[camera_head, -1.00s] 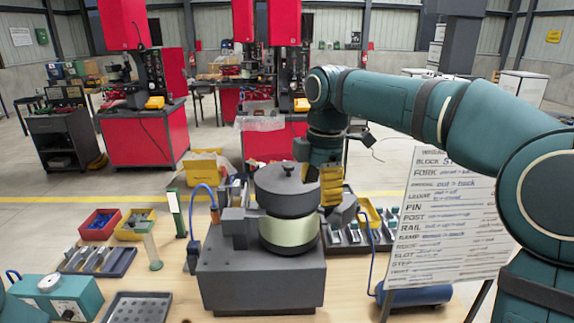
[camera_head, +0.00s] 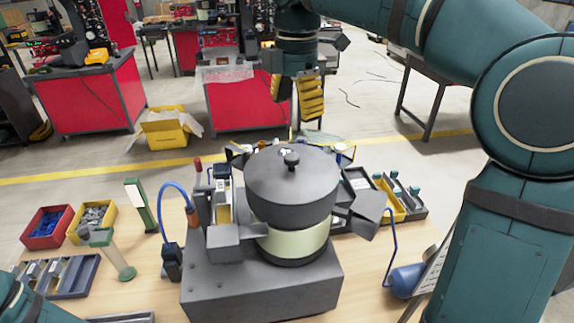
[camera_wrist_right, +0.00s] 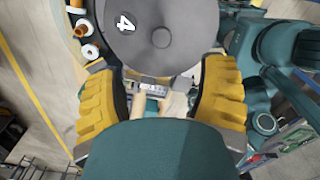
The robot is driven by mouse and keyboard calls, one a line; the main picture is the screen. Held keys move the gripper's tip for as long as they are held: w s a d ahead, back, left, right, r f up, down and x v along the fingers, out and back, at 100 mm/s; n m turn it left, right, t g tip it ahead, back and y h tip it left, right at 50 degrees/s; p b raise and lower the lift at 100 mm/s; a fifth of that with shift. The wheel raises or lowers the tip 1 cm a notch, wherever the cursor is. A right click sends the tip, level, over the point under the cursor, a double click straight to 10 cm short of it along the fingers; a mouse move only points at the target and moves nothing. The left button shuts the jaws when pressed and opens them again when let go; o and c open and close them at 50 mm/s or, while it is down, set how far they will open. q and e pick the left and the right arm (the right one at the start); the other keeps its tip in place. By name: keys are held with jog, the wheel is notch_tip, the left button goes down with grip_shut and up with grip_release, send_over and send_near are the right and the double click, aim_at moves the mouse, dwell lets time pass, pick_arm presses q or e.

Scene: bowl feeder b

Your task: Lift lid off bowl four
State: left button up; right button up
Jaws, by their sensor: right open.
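The bowl feeder has a dark grey lid (camera_head: 292,187) with a black knob (camera_head: 291,160), resting over the pale green bowl band (camera_head: 292,243). My right gripper (camera_head: 297,92), with ridged yellow fingers, is open and empty. In the head view it appears above and behind the lid, apart from it. In the right wrist view the open fingers (camera_wrist_right: 160,98) are below the grey lid (camera_wrist_right: 165,25), which bears a white "4" (camera_wrist_right: 125,23). Small white and orange parts (camera_wrist_right: 86,38) show beside its left edge. My left gripper is out of view.
The grey feeder base (camera_head: 262,285) stands on the wooden table. A blue hose (camera_head: 172,187) and green post (camera_head: 138,203) stand left; red (camera_head: 47,228) and yellow (camera_head: 92,220) bins lie farther left. A blue cylinder (camera_head: 404,281) lies right. Parts trays (camera_head: 400,198) sit back right.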

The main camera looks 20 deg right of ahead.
aim_at(292, 156)
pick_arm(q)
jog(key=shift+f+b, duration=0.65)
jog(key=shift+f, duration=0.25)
pick_arm(e)
notch_tip(292, 156, down, 6)
jog(key=shift+s+f, duration=0.1)
jog(key=shift+f, duration=0.05)
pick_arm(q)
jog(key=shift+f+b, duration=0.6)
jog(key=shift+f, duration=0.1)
pick_arm(e)
jog(key=shift+a+f, duration=0.15)
jog(key=shift+f, duration=1.4)
jog(key=shift+a+f, duration=0.15)
jog(key=shift+f, duration=1.35)
grip_shut()
